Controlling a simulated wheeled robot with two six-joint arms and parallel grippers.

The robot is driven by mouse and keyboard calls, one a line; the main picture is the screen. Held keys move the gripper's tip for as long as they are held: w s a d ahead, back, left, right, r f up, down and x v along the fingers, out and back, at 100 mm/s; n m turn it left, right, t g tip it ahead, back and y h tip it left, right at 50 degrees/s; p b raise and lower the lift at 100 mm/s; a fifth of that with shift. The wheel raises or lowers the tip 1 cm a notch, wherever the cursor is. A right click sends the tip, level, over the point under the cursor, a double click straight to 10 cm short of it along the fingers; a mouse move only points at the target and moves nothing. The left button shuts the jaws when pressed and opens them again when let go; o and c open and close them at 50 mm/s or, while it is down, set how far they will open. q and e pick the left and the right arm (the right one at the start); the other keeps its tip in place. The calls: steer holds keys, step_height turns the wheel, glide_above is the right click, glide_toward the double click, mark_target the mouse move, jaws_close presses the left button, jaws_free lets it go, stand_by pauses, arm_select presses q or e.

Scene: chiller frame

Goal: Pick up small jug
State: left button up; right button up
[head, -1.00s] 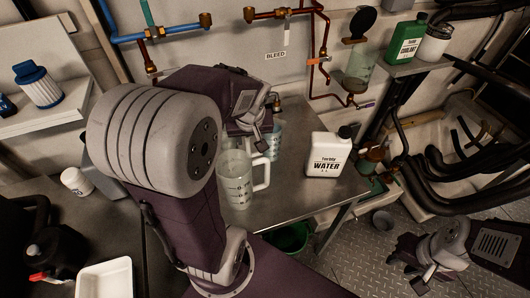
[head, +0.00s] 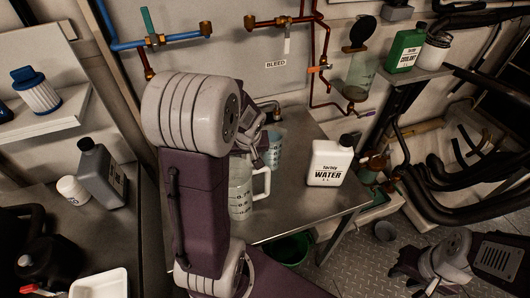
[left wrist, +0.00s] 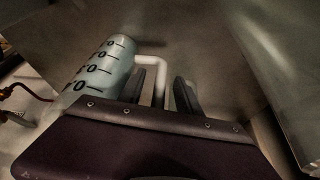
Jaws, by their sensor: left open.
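The small jug (head: 274,147) is a clear measuring jug with a bluish tint and dark marks. It stands on the metal bench, partly hidden behind my left arm in the head view. In the left wrist view the small jug (left wrist: 104,66) is at the left. Its pale handle (left wrist: 157,72) lies between the two dark fingers of my left gripper (left wrist: 160,92), which is open. A larger clear jug (head: 241,187) stands nearer on the bench, also partly hidden by my left arm. My right gripper (head: 422,281) is low at the right, away from the bench; its jaws are unclear.
A white water bottle (head: 328,165) stands right of the jugs on the metal bench (head: 310,203). A grey bottle (head: 101,176) and white tub (head: 73,189) stand left. Copper and blue pipes (head: 180,37) run along the wall behind. A green bucket (head: 290,248) is below the bench.

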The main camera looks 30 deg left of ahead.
arm_select(q)
steer(key=shift+r, duration=0.1)
jaws_close()
stand_by(1.2)
